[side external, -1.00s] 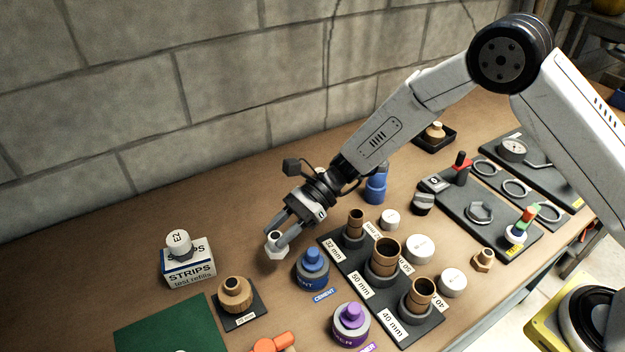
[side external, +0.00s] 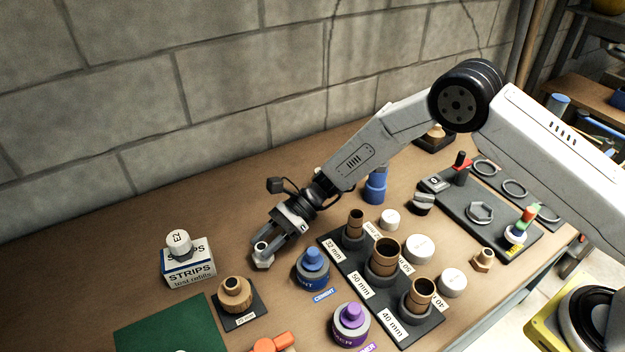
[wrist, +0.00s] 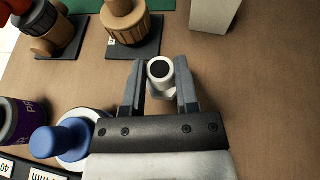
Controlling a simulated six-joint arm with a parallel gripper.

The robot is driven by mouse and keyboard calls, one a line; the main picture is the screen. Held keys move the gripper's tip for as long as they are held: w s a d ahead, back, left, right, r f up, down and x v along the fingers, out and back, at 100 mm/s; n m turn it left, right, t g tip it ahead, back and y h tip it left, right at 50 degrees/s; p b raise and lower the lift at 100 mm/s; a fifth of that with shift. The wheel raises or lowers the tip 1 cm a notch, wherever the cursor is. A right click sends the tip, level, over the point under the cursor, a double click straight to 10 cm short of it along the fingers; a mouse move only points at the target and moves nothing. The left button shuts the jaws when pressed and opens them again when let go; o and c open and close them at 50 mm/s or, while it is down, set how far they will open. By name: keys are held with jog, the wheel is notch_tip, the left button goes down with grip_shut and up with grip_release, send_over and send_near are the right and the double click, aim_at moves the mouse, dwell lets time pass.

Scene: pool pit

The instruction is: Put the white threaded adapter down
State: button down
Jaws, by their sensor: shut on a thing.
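The white threaded adapter (side external: 263,256) is between the fingertips of my gripper (side external: 270,249) in the side view, low over the bare wood left of the blue cement can. In the wrist view the adapter (wrist: 161,74) shows its round open end, with my gripper's fingers (wrist: 160,88) shut on its two sides. The adapter looks upright or slightly tilted. I cannot tell whether its base touches the bench.
The blue-capped cement can (side external: 312,268) stands just right of my gripper. The black pipe stand (side external: 365,265) is to the right.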

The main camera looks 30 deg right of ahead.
jog(key=shift+f, duration=0.9)
jog(key=shift+f, duration=0.1)
jog(key=shift+c, duration=1.8)
grip_release()
jog(key=shift+d+r, duration=0.2)
jog(key=shift+v, duration=3.6)
